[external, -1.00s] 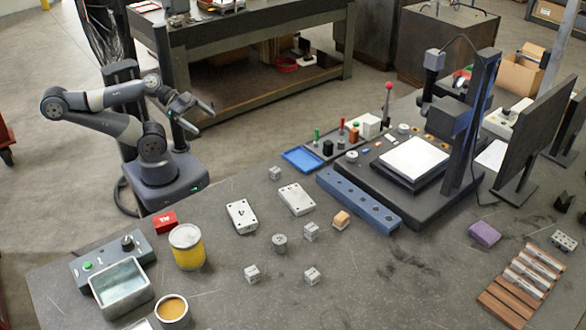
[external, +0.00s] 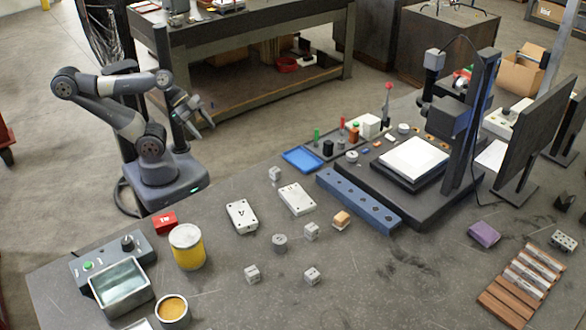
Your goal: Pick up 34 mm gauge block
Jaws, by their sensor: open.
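Several small pale grey cubes with dark marks stand apart on the dark bench. One is at the far edge (external: 275,174), one near the middle (external: 311,231), one at the front left (external: 252,274) and one at the front right (external: 312,276). Their markings are too small to read, so I cannot tell which is the 34 mm gauge block. My gripper (external: 209,115) is open and empty, high at the left near my own base. It points down and right, well away from all the cubes.
Two pale plates (external: 242,216) (external: 297,199), a grey cylinder (external: 280,243) and an orange-topped block (external: 341,220) lie among the cubes. A yellow can (external: 187,247) and red block (external: 165,223) stand at the left. A long blue bar (external: 358,199) borders the right. The front middle is mostly clear.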

